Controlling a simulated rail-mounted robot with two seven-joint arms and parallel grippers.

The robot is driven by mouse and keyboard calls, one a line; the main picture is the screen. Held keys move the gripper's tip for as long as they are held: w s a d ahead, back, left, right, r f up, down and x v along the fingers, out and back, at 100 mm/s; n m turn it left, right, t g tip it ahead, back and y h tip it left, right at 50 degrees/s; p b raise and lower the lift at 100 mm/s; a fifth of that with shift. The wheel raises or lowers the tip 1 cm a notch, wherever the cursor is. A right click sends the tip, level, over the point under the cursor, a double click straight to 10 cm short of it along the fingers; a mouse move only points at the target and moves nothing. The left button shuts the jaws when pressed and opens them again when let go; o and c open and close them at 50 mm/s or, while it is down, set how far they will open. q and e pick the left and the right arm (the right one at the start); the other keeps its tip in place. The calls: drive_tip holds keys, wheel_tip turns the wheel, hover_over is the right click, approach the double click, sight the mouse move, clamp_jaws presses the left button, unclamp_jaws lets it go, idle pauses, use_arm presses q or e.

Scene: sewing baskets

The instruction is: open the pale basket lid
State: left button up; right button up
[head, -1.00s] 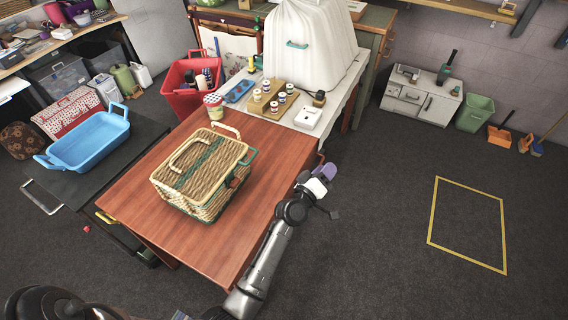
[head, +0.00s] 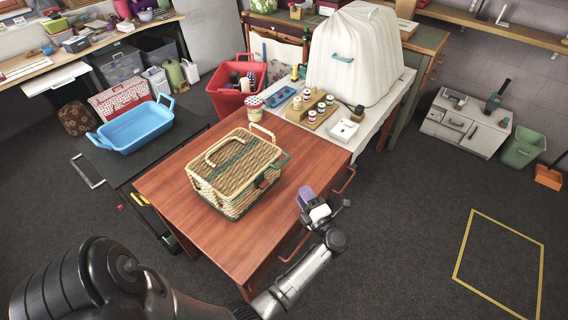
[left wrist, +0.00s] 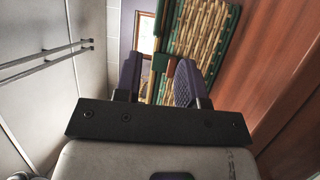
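The pale woven basket (head: 228,193) stands on the red-brown table. Its lid (head: 236,165) is down, with a green stripe, two pale handles and green trim. A green loop and a small red-brown clasp (head: 262,184) are on the side facing right. My left gripper (head: 307,196) is just beyond the table's right edge, apart from the basket. In the left wrist view, its purple fingers (left wrist: 157,78) are spread with nothing held, and the basket's woven side (left wrist: 205,35) shows beyond them, with green trim and a red-brown patch. My right gripper is out of view.
The wooden table (head: 215,242) is bare in front of the basket. A patterned cup (head: 254,110) stands behind it, and a spool rack (head: 313,112) is farther back. Handles (head: 344,180) stick out from the table's right side. A blue tub (head: 137,128) is at left.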

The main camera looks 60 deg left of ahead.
sight(283, 162)
use_arm(q)
drive_tip(key=a, duration=0.4)
drive_tip(key=a+r+p, duration=0.1)
drive_tip(key=a, duration=0.4)
drive_tip(key=a+r, duration=0.1)
drive_tip(key=a, duration=0.3)
drive_tip(key=shift+a+r+p, duration=0.15)
drive_tip(key=shift+r+p, duration=0.05)
drive_tip(key=shift+p, duration=0.2)
clamp_jaws()
